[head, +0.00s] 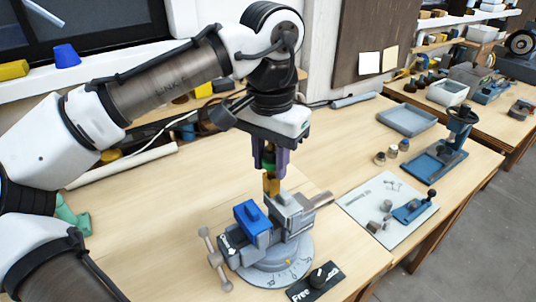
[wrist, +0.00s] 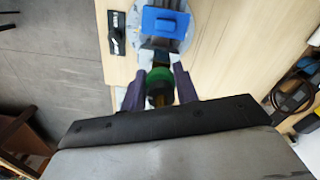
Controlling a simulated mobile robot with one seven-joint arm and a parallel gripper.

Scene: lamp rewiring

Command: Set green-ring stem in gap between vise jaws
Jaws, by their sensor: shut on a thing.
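My gripper (head: 270,158) points down over the bench, its purple fingers shut on the green-ring stem (head: 269,167). The stem's green ring shows between the fingers in the wrist view (wrist: 159,75), and its brass-coloured lower part hangs below them in the head view. The vise (head: 288,212) stands on a round grey base, with a blue block (head: 251,217) on its left side. The stem's lower end is at or just above the top of the jaws. I cannot tell whether it is inside the gap, as the blue block and jaw hide part of it.
A white mat (head: 385,195) with small metal parts lies to the right. A blue tray (head: 407,119) and a blue press (head: 447,150) stand farther back.

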